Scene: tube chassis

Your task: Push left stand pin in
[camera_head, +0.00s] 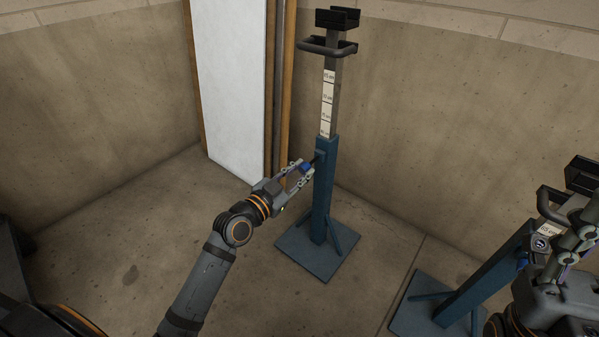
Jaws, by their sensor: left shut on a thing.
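The left stand (325,190) is a blue post on a square base, with a grey scaled inner bar and a black cradle and handle on top. It stands upright near the back corner. Its pin (306,168) has a blue end and sits at the upper left side of the blue tube, with a dark part toward the tube. My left gripper (302,172) is shut on the pin's blue end, beside the post. How deep the pin sits is hard to tell. My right gripper (572,238) is by the right stand's upper part; its fingers are unclear.
The right stand (484,268) is a similar blue one at the lower right, partly behind my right arm. A white panel (230,80) and wooden posts (287,80) lean at the back wall.

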